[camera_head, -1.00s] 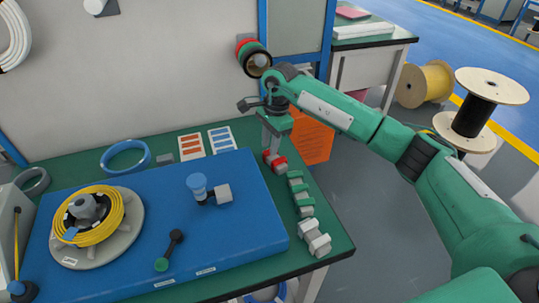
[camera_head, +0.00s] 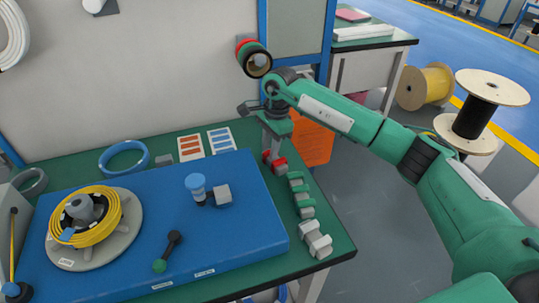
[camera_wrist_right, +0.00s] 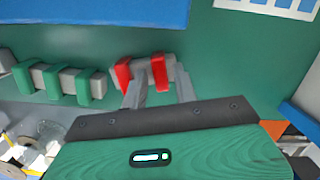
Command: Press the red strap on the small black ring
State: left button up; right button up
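The red strap (camera_head: 279,163) sits around a grey holder on the green table's right side, at the far end of a row. In the right wrist view it shows as two red bands, one of them (camera_wrist_right: 159,73) between the fingers. My right gripper (camera_head: 269,153) points down at it; in the right wrist view its two grey fingers (camera_wrist_right: 158,88) stand apart around part of the strap. I cannot tell whether they touch it. A black-rimmed ring (camera_head: 257,62) with red and green bands is on the wall panel; I cannot tell whether it is the small black ring. My left gripper is not in view.
Green straps (camera_head: 299,190) and a bare grey holder (camera_head: 315,239) continue the row towards the front. A blue board (camera_head: 240,240) carries a yellow cable coil (camera_head: 84,231), a blue-topped post (camera_head: 196,182) and a black-and-green handle (camera_head: 168,250). An orange box (camera_head: 314,143) stands behind.

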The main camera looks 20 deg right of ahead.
jog(key=c, duration=0.6)
jog(key=shift+r, duration=0.1)
notch_tip(320, 180, up, 8)
jog(key=p, duration=0.3)
jog(key=shift+p, duration=0.4)
jog(key=shift+a, duration=0.1)
